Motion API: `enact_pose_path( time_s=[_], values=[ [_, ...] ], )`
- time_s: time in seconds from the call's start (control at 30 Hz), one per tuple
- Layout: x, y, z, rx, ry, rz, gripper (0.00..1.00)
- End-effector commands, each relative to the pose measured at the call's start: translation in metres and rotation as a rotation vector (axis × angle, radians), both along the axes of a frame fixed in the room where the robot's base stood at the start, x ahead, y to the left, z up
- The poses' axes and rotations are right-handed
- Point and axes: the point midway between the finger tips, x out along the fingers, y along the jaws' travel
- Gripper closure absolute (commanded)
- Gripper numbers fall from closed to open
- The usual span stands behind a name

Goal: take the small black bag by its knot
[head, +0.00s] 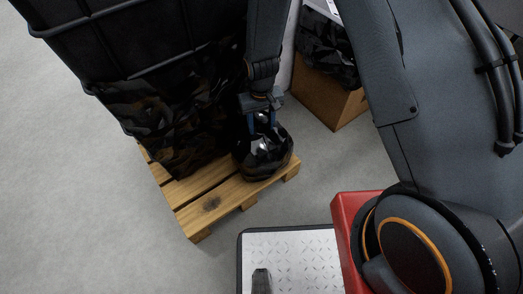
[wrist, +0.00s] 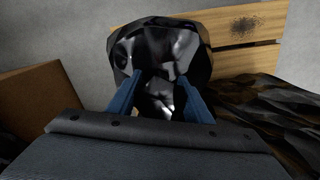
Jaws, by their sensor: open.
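The small black bag (head: 262,155) is shiny and crumpled and sits on the front right part of a wooden pallet. My gripper (head: 262,119) points down at the top of the bag. In the wrist view the bag (wrist: 160,45) fills the upper middle. The blue fingers of my gripper (wrist: 160,88) are apart, one on each side of the bag's gathered top. The knot (wrist: 160,103) appears to lie between the fingers; I cannot tell whether either finger touches it.
Grey floor is clear at left.

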Motion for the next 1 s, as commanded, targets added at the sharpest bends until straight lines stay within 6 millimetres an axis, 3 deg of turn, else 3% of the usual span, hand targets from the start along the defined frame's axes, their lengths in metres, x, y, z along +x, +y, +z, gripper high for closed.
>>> enact_pose_path(
  time_s=[0.17,0.4,0.43,1.0],
  values=[
    [0.0001,0.0002,0.0010,0.000,-0.001,0.000,0.58],
    [-0.0001,0.0002,0.0011,0.000,0.000,0.000,0.98],
    [0.0000,0.0002,0.0011,0.000,-0.001,0.000,1.00],
    [-0.0001,-0.0001,0.0012,0.000,0.000,0.000,1.00]
  ],
)
